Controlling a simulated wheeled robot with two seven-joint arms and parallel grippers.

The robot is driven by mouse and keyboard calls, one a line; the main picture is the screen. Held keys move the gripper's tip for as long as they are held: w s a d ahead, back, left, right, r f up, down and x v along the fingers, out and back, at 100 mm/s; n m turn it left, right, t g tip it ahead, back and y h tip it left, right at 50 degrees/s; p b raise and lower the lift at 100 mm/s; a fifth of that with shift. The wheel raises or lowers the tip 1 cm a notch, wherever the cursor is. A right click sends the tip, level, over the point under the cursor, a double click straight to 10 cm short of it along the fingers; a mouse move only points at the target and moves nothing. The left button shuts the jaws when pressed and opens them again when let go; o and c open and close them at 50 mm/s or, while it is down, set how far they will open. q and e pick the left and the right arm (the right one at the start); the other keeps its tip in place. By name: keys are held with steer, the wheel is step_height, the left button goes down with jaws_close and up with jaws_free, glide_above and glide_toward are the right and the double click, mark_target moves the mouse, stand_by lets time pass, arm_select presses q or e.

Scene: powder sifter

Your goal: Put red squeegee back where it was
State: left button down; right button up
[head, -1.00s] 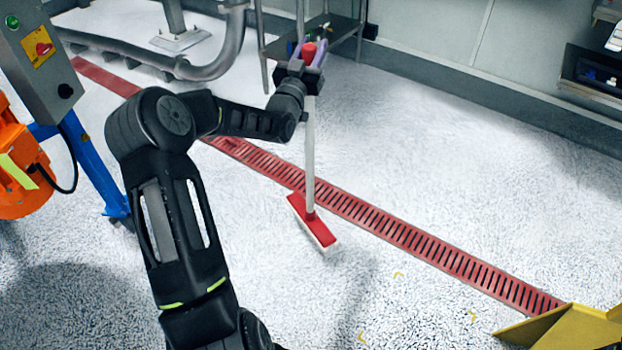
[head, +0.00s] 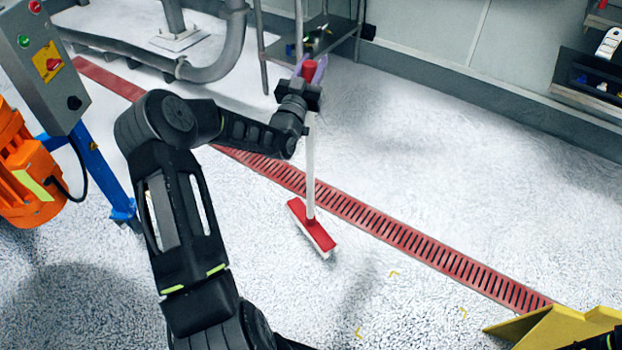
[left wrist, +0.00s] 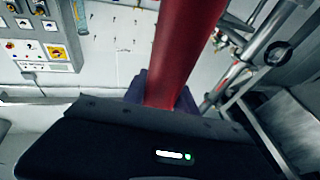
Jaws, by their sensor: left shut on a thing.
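The red squeegee (head: 312,228) has a red and white head, a pale pole and a red grip at the top. In the head view it stands nearly upright, its head low over the floor beside the red drain grate; I cannot tell if it touches the floor. My left gripper (head: 312,76) is shut on its red top grip. In the left wrist view the red grip (left wrist: 185,50) rises between the purple fingers, close to the camera. My right gripper does not show.
A red drain grate (head: 400,236) crosses the floor diagonally. A yellow object (head: 555,328) is at the bottom right. An orange machine (head: 22,170) with a grey control box (head: 42,62) stands at left. A metal rack (head: 330,32) is behind the gripper.

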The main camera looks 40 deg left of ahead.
arm_select(q)
steer(key=shift+f+b, duration=0.35)
steer(key=shift+f, duration=2.6)
step_height(320, 180, down, 4)
steer(key=shift+r+b, duration=0.1)
steer(key=shift+b, duration=0.2)
steer(key=c, duration=1)
jaws_free()
steer(key=shift+f, duration=0.2)
